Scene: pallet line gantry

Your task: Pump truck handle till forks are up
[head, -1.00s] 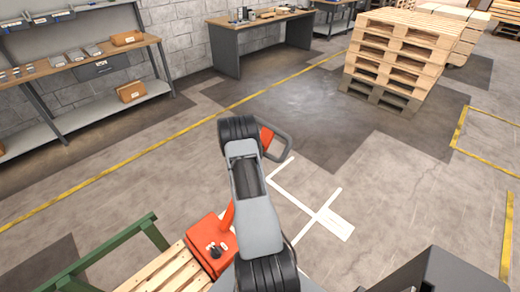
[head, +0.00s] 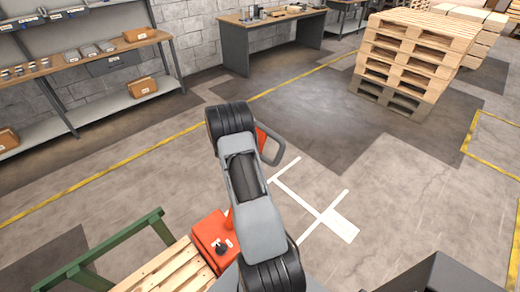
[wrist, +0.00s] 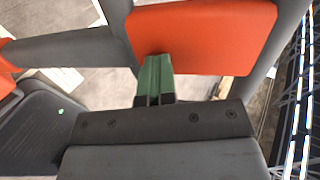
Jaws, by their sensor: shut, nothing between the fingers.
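The truck handle (head: 270,147) is a dark grey loop with an orange centre piece. It shows just right of my arm in the head view. In the wrist view the orange panel (wrist: 203,38) and grey handle frame (wrist: 118,25) fill the upper part. My gripper (wrist: 156,62) has green fingers, closed together, with their tips at the lower edge of the orange panel; I cannot tell whether they touch it. My arm hides the gripper in the head view. The orange truck body (head: 213,240) sits low in the head view. The forks are not clearly visible.
A wooden pallet (head: 172,272) and a green frame (head: 110,250) are at the lower left. Stacked pallets (head: 412,58) stand at the upper right. Shelves (head: 90,65) and a workbench (head: 272,28) line the wall. The floor around the white markings (head: 338,224) is clear.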

